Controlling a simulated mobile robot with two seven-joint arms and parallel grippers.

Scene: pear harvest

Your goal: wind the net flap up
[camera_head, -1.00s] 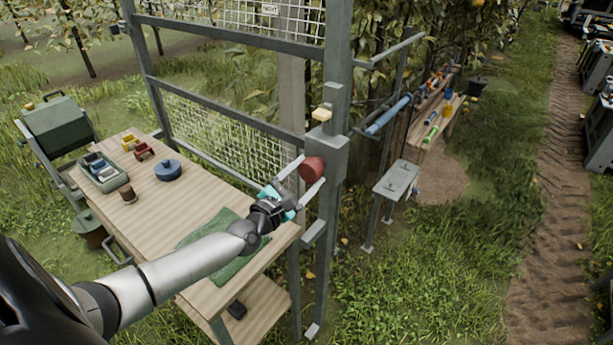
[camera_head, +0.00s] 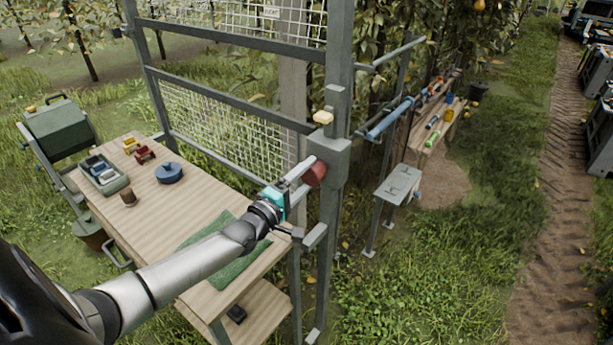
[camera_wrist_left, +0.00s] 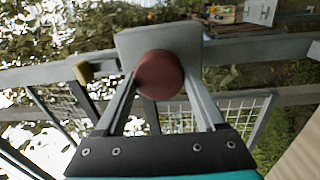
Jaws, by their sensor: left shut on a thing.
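A round red knob (camera_head: 316,174) sits on the grey box (camera_head: 330,150) on the frame post. My left gripper (camera_head: 309,170) is shut on the red knob, with its fingers on either side of it. In the left wrist view the red knob (camera_wrist_left: 158,74) lies between the two fingers, in front of the grey box (camera_wrist_left: 187,42). White netting (camera_head: 225,132) fills the frame to the left of the post. I cannot tell which part of it is the flap. My right gripper is not in view.
A wooden table (camera_head: 150,222) below my left arm bears a green cloth (camera_head: 232,262), a blue round pot (camera_head: 169,173) and a tray (camera_head: 103,175). A yellowish block (camera_head: 323,117) is above the grey box. A small grey stand (camera_head: 398,184) is to the right. Grass lies beyond.

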